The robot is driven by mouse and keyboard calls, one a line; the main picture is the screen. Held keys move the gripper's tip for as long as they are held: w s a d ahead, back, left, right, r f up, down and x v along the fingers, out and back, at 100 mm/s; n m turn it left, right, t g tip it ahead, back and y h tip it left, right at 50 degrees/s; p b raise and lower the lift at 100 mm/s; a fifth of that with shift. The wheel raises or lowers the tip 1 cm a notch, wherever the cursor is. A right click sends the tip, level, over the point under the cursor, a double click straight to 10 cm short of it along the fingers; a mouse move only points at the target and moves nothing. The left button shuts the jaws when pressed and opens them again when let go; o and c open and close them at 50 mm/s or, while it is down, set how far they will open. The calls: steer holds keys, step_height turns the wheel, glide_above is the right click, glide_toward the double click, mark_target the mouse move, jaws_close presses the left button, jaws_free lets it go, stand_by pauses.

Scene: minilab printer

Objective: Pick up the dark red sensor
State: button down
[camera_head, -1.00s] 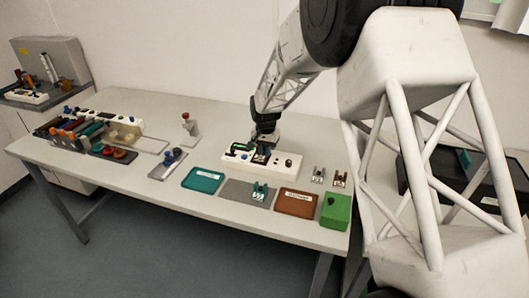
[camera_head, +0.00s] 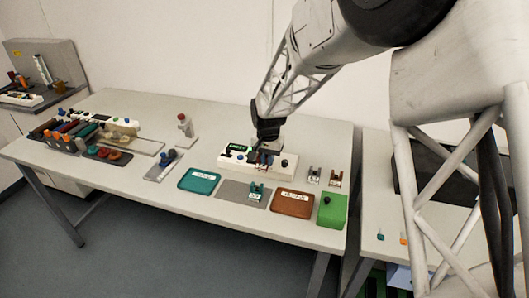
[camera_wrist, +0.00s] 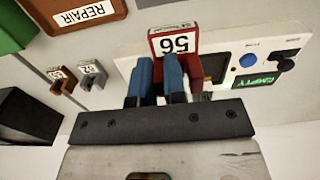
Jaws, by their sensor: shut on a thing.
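The dark red sensor (camera_wrist: 173,43) carries a white number label and is at the white test unit (camera_wrist: 222,62) in the wrist view. My gripper (camera_wrist: 160,72) has its two blue fingers shut on it. In the head view my gripper (camera_head: 263,150) points down over the middle of the white test unit (camera_head: 236,160). The sensor is mostly hidden there behind the fingers. I cannot tell whether it still touches the unit.
The test unit has a green display, a blue button and a black knob. In front lie a teal tray (camera_head: 199,180), a grey mat (camera_head: 232,190) with a teal sensor (camera_head: 256,191), a brown repair tray (camera_head: 292,201) and a green box (camera_head: 331,210). Two small sensors (camera_head: 324,176) stand at right.

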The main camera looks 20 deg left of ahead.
steer(key=s+d, duration=0.3)
steer(key=s, duration=0.2)
steer(key=shift+r, duration=0.3)
steer(key=shift+s, duration=0.1)
stand_by(0.3)
steer(key=shift+r, duration=0.95)
steer(key=shift+s+d, duration=0.1)
